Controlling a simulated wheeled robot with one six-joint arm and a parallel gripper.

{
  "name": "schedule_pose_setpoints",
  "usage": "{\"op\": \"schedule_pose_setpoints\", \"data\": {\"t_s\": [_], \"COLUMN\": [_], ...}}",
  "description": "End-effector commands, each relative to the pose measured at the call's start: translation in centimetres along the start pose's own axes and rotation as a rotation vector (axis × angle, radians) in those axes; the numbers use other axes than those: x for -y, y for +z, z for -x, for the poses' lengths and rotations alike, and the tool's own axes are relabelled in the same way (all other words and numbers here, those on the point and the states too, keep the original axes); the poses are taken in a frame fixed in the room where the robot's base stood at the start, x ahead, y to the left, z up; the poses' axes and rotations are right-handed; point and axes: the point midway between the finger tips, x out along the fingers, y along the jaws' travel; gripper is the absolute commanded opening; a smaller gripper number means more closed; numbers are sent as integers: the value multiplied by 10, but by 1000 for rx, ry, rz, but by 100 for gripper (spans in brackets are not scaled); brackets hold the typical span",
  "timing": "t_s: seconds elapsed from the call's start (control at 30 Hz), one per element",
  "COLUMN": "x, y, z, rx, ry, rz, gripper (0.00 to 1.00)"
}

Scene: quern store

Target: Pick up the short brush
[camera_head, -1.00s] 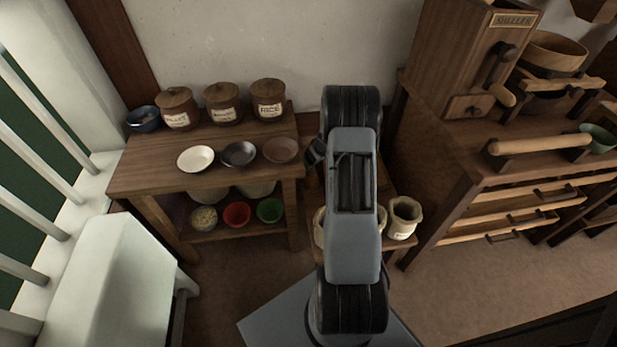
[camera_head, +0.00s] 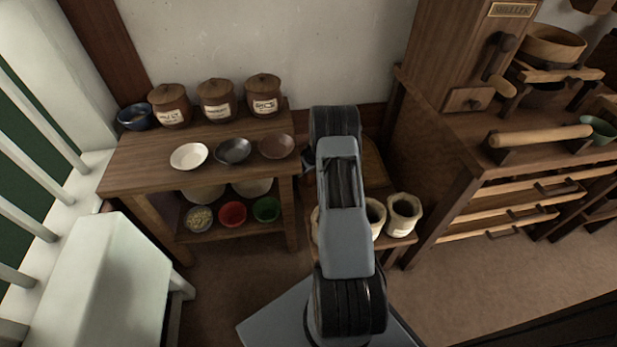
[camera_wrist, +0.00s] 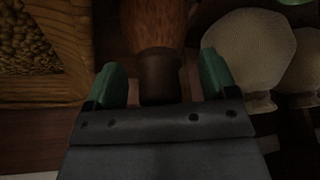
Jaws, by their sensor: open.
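In the wrist view a short, thick brown thing, which looks like the short brush (camera_wrist: 156,25), has a fibrous brown upper part and a dark lower band. My gripper (camera_wrist: 163,82) has its two green fingertips apart, one on each side of the dark band. Gaps show on both sides of the band, so the fingers do not appear to press on it. In the head view my arm covers the brush, and the fingertips are not clear.
In the wrist view a wooden tray (camera_wrist: 85,45) of dark grains lies left, and pale rounded things (camera_wrist: 248,45) stand close on the right. In the head view a side table (camera_head: 150,170) holds jars and bowls. An open sack (camera_head: 403,213) stands right of my arm.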

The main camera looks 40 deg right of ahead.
Motion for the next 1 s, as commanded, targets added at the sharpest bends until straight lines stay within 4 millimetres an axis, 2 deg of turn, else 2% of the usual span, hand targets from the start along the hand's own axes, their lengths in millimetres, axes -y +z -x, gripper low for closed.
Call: {"op": "schedule_pose_setpoints", "data": {"t_s": [0.2,0.77,1.0], "x": [0,0,0], "y": [0,0,-1], "z": [0,0,1], "rx": [0,0,-1], "ry": [0,0,1], "rz": [0,0,0], "gripper": [79,25,24]}}
